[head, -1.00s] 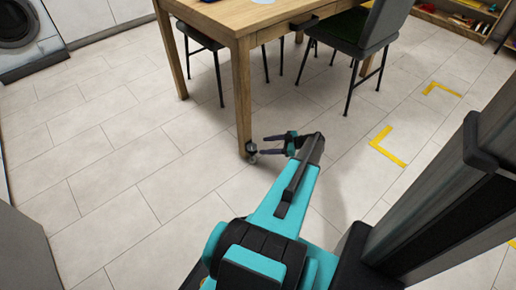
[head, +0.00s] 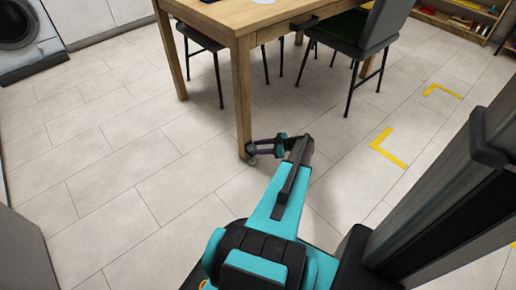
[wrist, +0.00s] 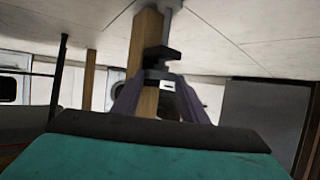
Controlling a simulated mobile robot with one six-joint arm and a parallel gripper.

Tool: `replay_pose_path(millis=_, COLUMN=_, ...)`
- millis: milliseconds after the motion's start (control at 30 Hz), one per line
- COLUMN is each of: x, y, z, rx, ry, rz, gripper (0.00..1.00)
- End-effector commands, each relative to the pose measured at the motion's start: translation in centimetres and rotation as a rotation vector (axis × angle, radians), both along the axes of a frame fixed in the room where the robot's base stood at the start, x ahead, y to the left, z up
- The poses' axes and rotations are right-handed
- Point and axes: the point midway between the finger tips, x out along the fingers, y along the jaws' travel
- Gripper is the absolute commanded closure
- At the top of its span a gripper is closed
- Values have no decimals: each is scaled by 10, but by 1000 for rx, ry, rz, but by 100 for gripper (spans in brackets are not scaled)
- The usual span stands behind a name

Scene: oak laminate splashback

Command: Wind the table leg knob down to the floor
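The wooden table leg (head: 241,95) stands upright at the near corner of the table. A small dark knob (head: 251,152) sits at its foot, near the floor. My gripper (head: 260,147) is level with the foot, its fingers pointing left and reaching to the knob. The wrist view looks upside down: the leg (wrist: 149,50) runs vertically with the floor on top, and the dark knob (wrist: 160,55) is straight ahead. There the two grey fingers stand apart with a gap between them, tips at the knob. Whether the tips touch it is unclear.
The table top (head: 250,15) overhangs the leg. A dark chair (head: 365,40) stands to the right, and another is partly under the table. Yellow corner marks (head: 388,150) lie on the tiles at right. The floor left of the leg is clear.

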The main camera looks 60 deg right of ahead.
Motion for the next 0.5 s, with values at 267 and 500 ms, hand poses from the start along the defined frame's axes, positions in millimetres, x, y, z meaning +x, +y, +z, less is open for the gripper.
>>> replay_pose_path(millis=267, x=0, y=0, z=0, rx=-1, ry=0, rz=-4, gripper=83)
replay_pose_path(millis=500, x=-1, y=3, z=0, rx=0, ry=-1, rz=-35, gripper=83)
